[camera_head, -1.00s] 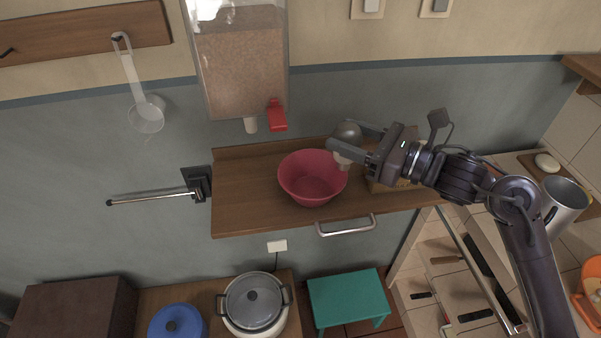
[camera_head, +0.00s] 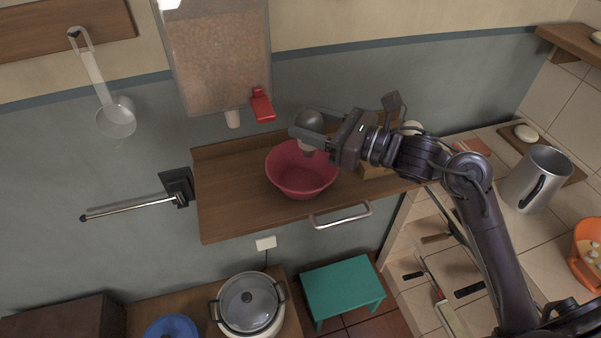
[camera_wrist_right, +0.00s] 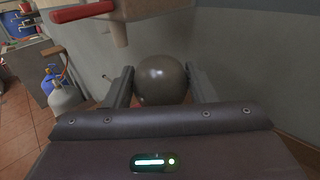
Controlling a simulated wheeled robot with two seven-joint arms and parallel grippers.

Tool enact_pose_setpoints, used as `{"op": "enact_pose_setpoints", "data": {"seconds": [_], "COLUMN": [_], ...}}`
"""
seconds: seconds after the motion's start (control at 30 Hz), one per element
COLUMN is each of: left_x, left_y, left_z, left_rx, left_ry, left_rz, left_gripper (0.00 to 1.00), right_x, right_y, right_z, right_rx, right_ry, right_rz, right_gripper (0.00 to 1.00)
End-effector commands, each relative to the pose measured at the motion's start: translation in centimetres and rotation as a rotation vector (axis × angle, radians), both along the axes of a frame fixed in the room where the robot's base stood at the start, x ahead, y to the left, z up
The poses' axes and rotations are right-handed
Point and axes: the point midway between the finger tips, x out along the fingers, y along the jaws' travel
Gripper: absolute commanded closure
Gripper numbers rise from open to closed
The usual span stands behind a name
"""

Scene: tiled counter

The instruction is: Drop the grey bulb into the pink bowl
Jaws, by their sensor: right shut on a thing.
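The pink bowl (camera_head: 290,180) stands on the wooden wall shelf below the dispenser. My right gripper (camera_head: 309,136) reaches in from the right and is shut on the grey bulb (camera_head: 310,121), holding it over the bowl's right rear side. The bulb's rounded grey end is up and its pale base points down toward the bowl. In the right wrist view the bulb (camera_wrist_right: 162,80) sits between the two fingers, and the bowl is not clearly visible there. My left gripper is not in view.
A grain dispenser with a red lever (camera_head: 262,105) hangs just behind and above the bowl. A box (camera_head: 376,168) stands on the shelf right of the bowl, partly behind my arm. The shelf's left part (camera_head: 225,190) is bare. A metal bar (camera_head: 130,207) sticks out at left.

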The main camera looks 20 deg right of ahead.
Motion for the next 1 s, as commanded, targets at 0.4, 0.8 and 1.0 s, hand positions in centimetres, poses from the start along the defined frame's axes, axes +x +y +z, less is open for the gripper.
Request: {"op": "enact_pose_setpoints", "data": {"seconds": [0.4, 0.8, 1.0], "left_x": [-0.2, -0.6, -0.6], "left_y": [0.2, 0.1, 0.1], "left_z": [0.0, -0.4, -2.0], "left_rx": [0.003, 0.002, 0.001], "left_ry": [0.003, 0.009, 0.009], "left_rz": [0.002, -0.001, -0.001], "left_gripper": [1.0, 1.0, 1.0], "right_x": [0.0, -0.3, -2.4], "right_y": [0.0, -0.4, -2.7], "right_z": [-0.1, -0.3, -0.7], "right_rx": [0.0, -0.001, -0.004], "right_ry": [-0.001, 0.0, 0.0], "right_rz": [0.0, 0.0, -0.002], "right_gripper": [0.31, 0.24, 0.24]}}
